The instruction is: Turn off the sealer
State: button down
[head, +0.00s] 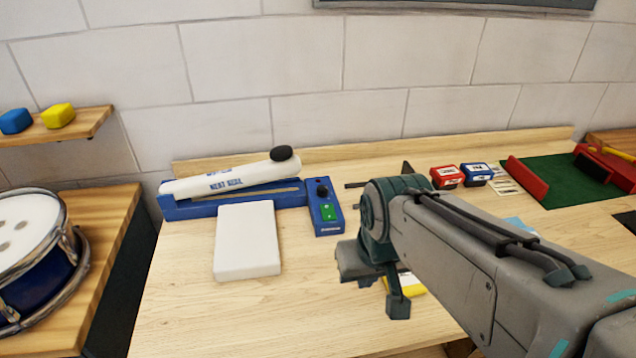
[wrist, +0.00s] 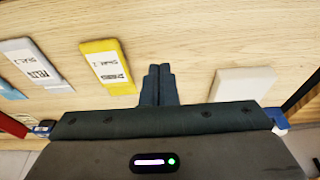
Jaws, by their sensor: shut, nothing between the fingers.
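The heat sealer has a blue base (head: 185,210) and a white arm (head: 225,180) with a black end, against the back wall in the head view. Its blue control box (head: 326,225) stands at its right end, with a black knob (head: 321,191) and a green switch (head: 328,211) facing up. The green face shows; I cannot read its marking. My gripper (head: 398,306) points down over the bench, right of and nearer than the control box, apart from it. In the wrist view, my gripper (wrist: 160,68) has its fingers together, with nothing between them.
A white block (head: 247,240) lies before the sealer. A yellow labelled pack (wrist: 108,65) lies near my gripper, with a white-labelled pack (wrist: 35,65) beside it. Red (head: 447,177) and blue (head: 475,174) boxes stand at the back right. Bench between block and gripper is clear.

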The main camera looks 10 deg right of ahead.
notch_tip(320, 180, up, 5)
jog(key=b, duration=0.7)
send_over(327, 206)
jog(key=s, duration=0.5)
jog(key=shift+d+f+t, duration=0.1)
jog(key=shift+t, duration=0.3)
jog(key=x, duration=1.4)
jog(key=shift+s+f, duration=0.15)
jog(key=shift+s, duration=0.25)
